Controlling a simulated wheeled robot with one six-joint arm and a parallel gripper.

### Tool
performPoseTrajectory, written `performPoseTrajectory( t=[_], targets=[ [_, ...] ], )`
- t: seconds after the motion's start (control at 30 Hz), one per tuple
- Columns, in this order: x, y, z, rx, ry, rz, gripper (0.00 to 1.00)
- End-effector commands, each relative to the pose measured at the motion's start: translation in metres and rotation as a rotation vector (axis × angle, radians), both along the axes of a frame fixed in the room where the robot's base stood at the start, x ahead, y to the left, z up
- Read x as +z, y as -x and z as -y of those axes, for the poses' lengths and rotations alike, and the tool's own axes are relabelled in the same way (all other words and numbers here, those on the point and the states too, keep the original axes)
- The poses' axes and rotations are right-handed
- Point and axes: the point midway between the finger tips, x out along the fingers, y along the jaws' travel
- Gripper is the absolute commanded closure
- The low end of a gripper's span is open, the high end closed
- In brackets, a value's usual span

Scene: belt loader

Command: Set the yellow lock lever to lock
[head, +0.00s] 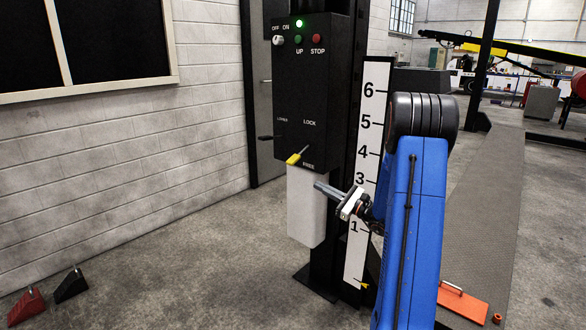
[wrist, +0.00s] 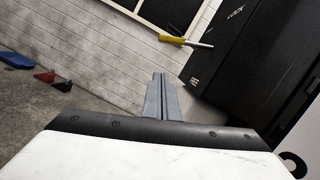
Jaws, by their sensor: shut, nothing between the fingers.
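The yellow lock lever (head: 294,158) sticks out from the lower front of the black control box (head: 290,90). It slants down and to the left, beside the word FREE and well below the word LOCK. In the wrist view its yellow grip (wrist: 172,39) shows at upper centre, left of the box. My gripper (head: 320,187) is shut and empty, below and to the right of the lever in the head view. In the wrist view its closed fingers (wrist: 162,82) point toward the lever area, and they look apart from it.
A white cover (head: 306,207) sits below the box. A black lever (head: 268,138) juts from the box's left side. A numbered scale (head: 367,130) stands at right. The green lamp (head: 299,23) is lit. Red and black chocks (head: 27,307) lie at lower left. The floor between is clear.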

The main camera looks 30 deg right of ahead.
Motion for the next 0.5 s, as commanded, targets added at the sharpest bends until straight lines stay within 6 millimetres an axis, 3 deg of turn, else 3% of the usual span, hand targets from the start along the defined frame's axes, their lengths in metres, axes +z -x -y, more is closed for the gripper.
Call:
performPoseTrajectory(
  t=[0.13, 0.5],
  targets=[
    [-0.0040, -0.0010, 0.0140, -0.029, -0.021, 0.006, 1.00],
    [-0.0040, -0.0021, 0.0142, -0.030, -0.022, 0.007, 1.00]
  ],
)
